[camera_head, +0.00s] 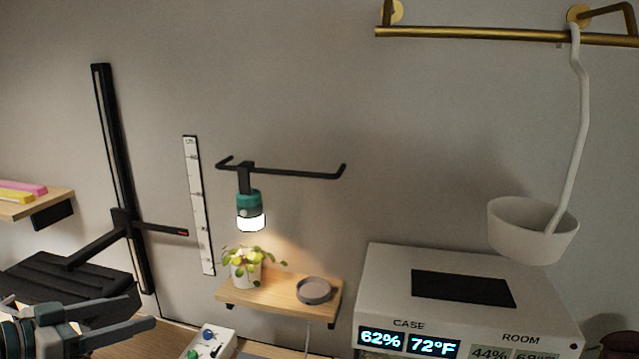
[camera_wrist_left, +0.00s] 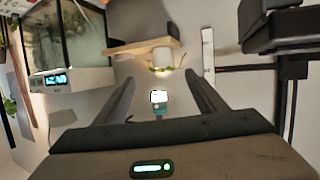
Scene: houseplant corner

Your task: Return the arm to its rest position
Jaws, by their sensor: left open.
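My left gripper (camera_head: 112,332) is low at the left edge of the head view, in front of the wall and left of the plant shelf. Its jaws are open, with nothing seen between them. In the left wrist view the two fingers of the gripper (camera_wrist_left: 160,78) stand apart. The lit green lamp (camera_wrist_left: 160,103) shows in the gap, beyond the fingers. The rest of the left arm is mostly cut off by the picture edge. My right gripper is in neither view.
The lamp (camera_head: 250,205) hangs from a black rail (camera_head: 290,172) above a potted plant (camera_head: 245,272) and a grey saucer (camera_head: 314,290) on a wooden shelf (camera_head: 270,295). A black upright post (camera_head: 118,170) with a side arm is near my gripper. A white case (camera_head: 395,268) stands right.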

